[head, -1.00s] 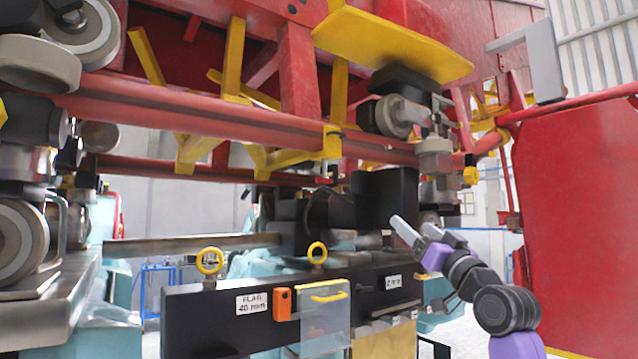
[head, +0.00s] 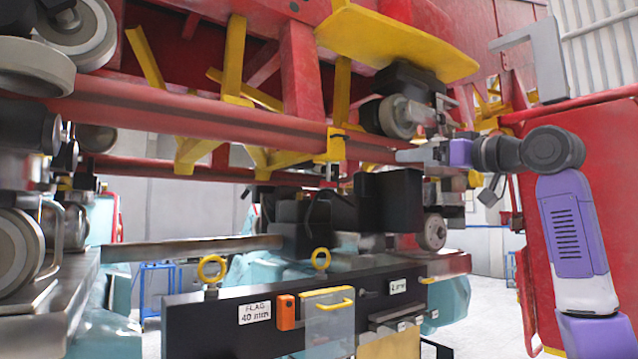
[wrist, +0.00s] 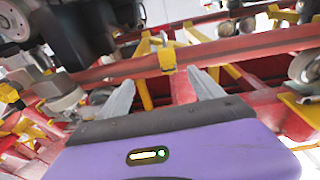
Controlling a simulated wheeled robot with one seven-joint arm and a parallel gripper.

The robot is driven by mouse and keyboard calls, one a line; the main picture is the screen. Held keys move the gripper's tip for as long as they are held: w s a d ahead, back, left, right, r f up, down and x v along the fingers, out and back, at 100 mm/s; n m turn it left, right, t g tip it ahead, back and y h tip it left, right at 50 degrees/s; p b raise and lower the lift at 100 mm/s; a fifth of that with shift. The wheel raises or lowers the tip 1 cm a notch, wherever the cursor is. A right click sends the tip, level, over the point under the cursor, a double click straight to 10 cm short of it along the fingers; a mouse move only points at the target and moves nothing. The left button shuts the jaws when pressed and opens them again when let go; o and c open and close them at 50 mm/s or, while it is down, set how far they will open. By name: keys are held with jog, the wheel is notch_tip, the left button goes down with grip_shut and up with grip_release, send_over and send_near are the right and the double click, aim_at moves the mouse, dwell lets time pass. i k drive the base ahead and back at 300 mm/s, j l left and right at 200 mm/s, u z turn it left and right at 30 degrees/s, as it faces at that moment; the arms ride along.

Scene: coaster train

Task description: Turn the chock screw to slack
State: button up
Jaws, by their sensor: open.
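A yellow clamp-like chock (head: 336,146) sits around the red rail near the middle of the head view. A thin dark screw-like part (head: 334,172) hangs under it; its thread and head are too small to make out. My gripper (head: 402,156) is right of the chock at about rail height, apart from it, fingers pointing left. In the wrist view the chock (wrist: 167,57) lies ahead, between and beyond the tips of my open, empty gripper (wrist: 160,78). I cannot make out the screw clearly in that view.
The long red rail (head: 220,120) runs past my fingers. A yellow plate (head: 395,42) and a grey wheel (head: 402,117) are above my gripper. A black block (head: 390,198) is below it. A black beam labelled FLAG 40 mm (head: 230,325) stands lower, with yellow rings.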

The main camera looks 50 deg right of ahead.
aim_at(328, 183)
jog(key=i+l, duration=0.15)
jog(key=i, duration=0.3)
jog(key=i+l, duration=0.15)
jog(key=i, duration=0.3)
